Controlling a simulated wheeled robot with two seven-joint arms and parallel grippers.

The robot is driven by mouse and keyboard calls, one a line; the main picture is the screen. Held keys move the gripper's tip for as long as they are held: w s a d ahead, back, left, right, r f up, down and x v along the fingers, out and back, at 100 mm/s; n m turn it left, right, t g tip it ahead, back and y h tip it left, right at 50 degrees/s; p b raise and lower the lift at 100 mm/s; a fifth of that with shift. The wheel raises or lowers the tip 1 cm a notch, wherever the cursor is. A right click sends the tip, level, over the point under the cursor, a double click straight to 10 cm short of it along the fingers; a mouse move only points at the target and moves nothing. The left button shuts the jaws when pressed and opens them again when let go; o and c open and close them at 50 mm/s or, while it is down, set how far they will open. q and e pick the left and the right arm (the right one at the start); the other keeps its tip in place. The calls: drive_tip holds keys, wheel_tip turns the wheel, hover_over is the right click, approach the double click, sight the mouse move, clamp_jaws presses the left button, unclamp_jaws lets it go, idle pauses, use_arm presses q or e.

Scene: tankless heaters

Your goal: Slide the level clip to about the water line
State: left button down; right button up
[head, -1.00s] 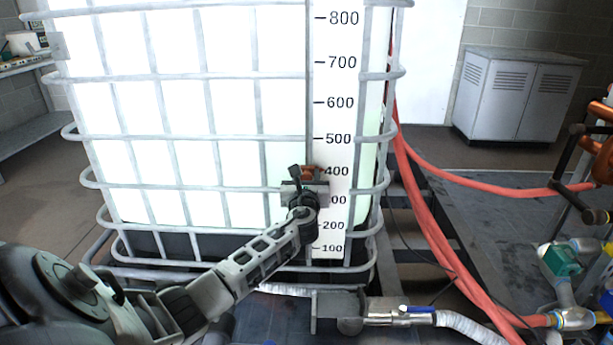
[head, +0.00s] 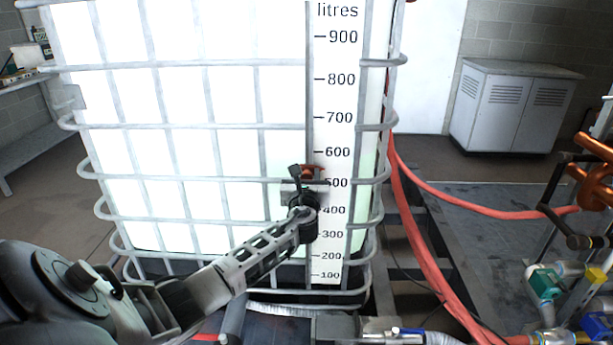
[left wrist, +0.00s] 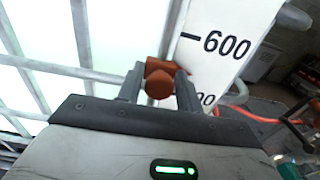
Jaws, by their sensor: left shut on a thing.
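The level clip (head: 312,171) is a small orange-red piece on the white litre scale (head: 331,100) of the caged tank (head: 190,100). It sits between the 500 and 600 marks. My left gripper (head: 308,183) is shut on the clip, in front of the scale. In the left wrist view the clip (left wrist: 160,84) is between the two fingers (left wrist: 160,88), just left of and below the 600 mark. A faint green tint shows in the tank right of the scale, but I cannot make out a sharp water line. My right gripper is not in view.
Grey cage bars (head: 210,182) cross the tank near the clip. Red hoses (head: 420,235) run down at the right of the tank. Orange and brass fittings (head: 592,180) stand at the far right. A grey cabinet (head: 510,105) is at the back.

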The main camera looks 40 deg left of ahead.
use_arm(q)
drive_tip(key=c, duration=1.1)
unclamp_jaws()
drive_tip(key=shift+s, duration=0.1)
drive_tip(key=p+v, duration=0.1)
drive_tip(key=v, duration=1.5)
